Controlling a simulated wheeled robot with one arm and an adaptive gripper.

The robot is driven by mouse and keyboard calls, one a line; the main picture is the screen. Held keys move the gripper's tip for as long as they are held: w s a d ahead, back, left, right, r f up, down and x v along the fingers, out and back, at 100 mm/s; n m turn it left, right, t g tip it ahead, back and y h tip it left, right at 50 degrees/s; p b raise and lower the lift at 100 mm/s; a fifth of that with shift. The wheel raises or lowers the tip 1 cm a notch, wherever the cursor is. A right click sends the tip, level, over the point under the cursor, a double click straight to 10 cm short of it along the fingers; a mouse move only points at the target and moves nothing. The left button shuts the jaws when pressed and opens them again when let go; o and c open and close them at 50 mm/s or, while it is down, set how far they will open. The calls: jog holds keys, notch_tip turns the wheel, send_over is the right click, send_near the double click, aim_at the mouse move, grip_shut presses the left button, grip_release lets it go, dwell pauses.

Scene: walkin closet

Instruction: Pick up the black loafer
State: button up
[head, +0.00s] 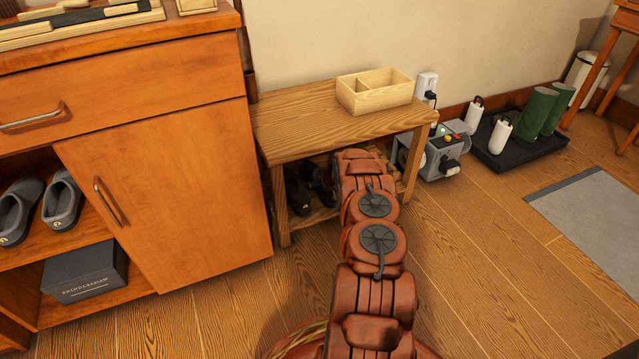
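Dark footwear (298,192) sits in the shadow on the low slatted shelf under the wooden bench (290,125). It may be the black loafer, but it is too dark and too covered to be sure. A second dark shape (321,182) lies just right of it, against my arm; I cannot tell what it is. My reddish-brown arm reaches forward from the bottom of the view to the bench's open front. Its far end goes in under the bench top, so my gripper and its fingers are hidden.
An empty divided wooden box (375,92) stands on the bench. A cabinet (165,190) with grey slippers (62,198) and a shoe box (86,272) is close left. To the right are a grey device (440,150), a black boot tray (525,148) and a grey mat (590,215).

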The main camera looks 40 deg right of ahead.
jog(key=c, duration=1.5)
